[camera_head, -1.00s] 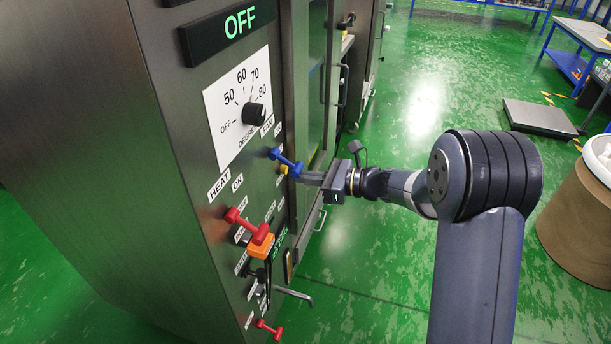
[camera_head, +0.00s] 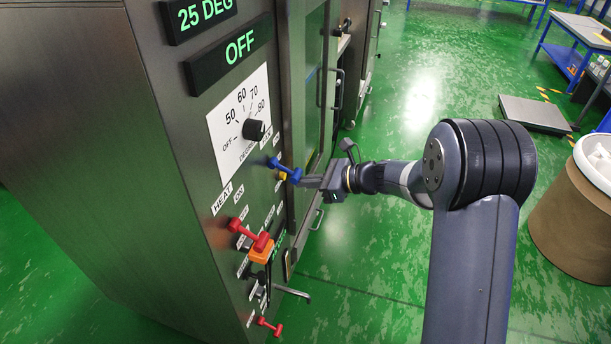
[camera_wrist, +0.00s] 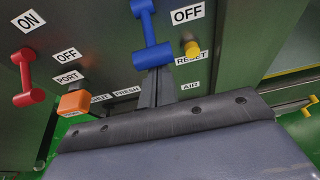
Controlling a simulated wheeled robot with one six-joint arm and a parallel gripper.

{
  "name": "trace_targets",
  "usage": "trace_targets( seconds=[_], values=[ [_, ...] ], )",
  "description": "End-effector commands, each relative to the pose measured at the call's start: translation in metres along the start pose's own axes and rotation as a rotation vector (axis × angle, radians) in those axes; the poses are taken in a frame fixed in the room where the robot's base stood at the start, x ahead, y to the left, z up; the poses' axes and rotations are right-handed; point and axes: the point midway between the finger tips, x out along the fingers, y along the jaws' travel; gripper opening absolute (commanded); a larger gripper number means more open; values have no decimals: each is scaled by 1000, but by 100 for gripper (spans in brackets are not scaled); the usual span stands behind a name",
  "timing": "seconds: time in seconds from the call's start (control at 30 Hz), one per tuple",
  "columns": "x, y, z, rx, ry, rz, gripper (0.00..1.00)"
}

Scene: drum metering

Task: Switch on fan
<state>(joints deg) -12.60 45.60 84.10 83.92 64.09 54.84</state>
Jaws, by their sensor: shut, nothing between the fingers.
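The blue lever switch (camera_head: 284,169) sits on the cabinet's panel, below the temperature dial (camera_head: 254,130). In the wrist view the blue lever (camera_wrist: 149,38) hangs downward, with an OFF label (camera_wrist: 188,14) to its right. My gripper (camera_head: 306,181) is shut and empty, its tips at the lower end of the blue lever. In the wrist view my gripper's fingers (camera_wrist: 157,86) are right under the lever's lower bar; I cannot tell whether they touch it. A label naming the fan is not readable.
A red lever (camera_head: 250,235) marked HEAT and an orange knob (camera_head: 261,250) are lower left of my gripper. A yellow reset button (camera_wrist: 192,49) is close to the right of the blue lever. A bent handle (camera_head: 293,294) sticks out below.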

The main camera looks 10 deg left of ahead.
Motion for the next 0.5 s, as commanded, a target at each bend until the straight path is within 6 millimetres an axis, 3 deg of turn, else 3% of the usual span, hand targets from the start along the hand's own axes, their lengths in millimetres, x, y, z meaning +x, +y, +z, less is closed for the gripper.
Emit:
trace_targets(
  seconds=[0.03,0.5],
  values=[
    [-4,0,11,-2,22,1,0],
    [-19,0,34,-3,290,2,0]
  ],
)
